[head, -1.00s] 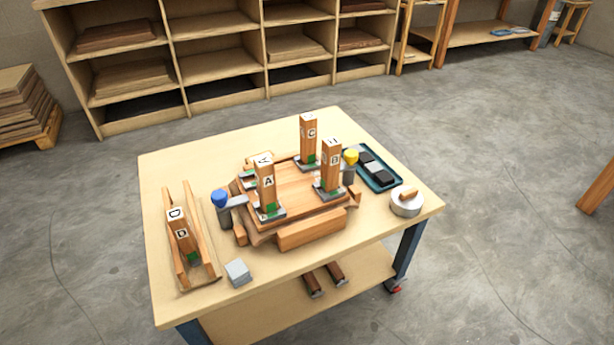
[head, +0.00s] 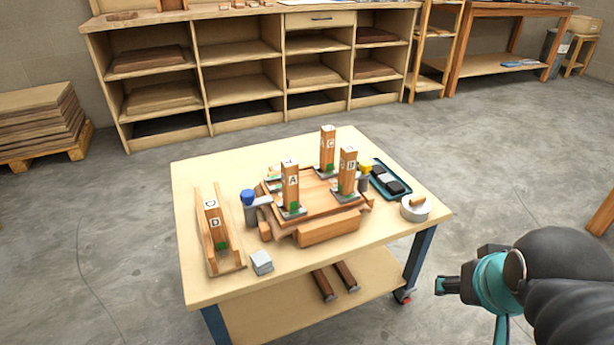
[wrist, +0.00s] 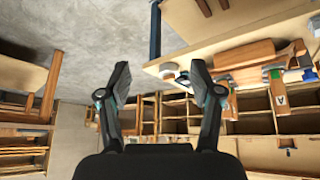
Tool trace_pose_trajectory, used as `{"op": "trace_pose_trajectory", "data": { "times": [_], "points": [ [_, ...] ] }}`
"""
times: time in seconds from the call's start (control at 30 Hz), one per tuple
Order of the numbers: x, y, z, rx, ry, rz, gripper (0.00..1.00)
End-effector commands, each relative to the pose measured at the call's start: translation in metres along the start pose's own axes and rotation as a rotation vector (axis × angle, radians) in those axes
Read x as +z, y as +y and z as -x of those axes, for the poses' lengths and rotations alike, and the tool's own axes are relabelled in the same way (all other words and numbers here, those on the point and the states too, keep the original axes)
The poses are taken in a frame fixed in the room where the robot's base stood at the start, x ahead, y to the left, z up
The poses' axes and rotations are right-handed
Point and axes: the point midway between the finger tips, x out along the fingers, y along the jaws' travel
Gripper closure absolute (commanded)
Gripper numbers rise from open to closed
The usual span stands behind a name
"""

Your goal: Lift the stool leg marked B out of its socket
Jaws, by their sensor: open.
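The stool leg marked B (head: 348,178) stands upright in its socket at the right of the wooden stool seat (head: 318,199) in the head view. A grey bracket and a green patch show at its foot. Leg A (head: 290,184) stands at the front left and leg C (head: 327,148) at the back. Leg D (head: 213,220) lies in a wooden cradle at the left. My gripper (wrist: 159,82) is open and empty in the wrist view, off to the side of the table. Leg A (wrist: 279,95) also shows there, at the right edge.
A blue-knobbed clamp (head: 249,198) and a yellow-knobbed clamp (head: 365,172) flank the seat. A teal tray (head: 404,193), a round grey pot (head: 415,211) and a grey block (head: 261,262) sit on the table (head: 200,171).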

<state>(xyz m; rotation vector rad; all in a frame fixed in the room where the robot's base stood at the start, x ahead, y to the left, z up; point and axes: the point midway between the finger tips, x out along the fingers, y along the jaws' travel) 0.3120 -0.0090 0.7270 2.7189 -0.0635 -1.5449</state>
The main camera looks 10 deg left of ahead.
Motion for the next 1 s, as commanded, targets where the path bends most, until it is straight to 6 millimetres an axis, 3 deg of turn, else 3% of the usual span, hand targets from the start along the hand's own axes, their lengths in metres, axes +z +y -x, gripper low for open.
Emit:
{"op": "trace_pose_trajectory", "data": {
  "times": [0.17, 0.27, 0.4, 0.5, 0.6, 0.73, 1.0],
  "points": [
    [-0.072, 0.024, -0.021, 0.119, 0.19, 0.003, 0.35],
    [-0.127, 0.025, -0.033, 0.142, 0.348, 0.041, 0.35],
    [-0.193, -0.002, -0.051, 0.061, 0.539, 0.134, 0.35],
    [-0.224, -0.036, -0.066, -0.062, 0.629, 0.211, 0.35],
    [-0.237, -0.073, -0.081, -0.206, 0.669, 0.282, 0.35],
    [-0.237, -0.11, -0.095, -0.371, 0.661, 0.348, 0.35],
    [-0.232, -0.142, -0.113, -0.504, 0.627, 0.391, 0.35]
  ]
}}
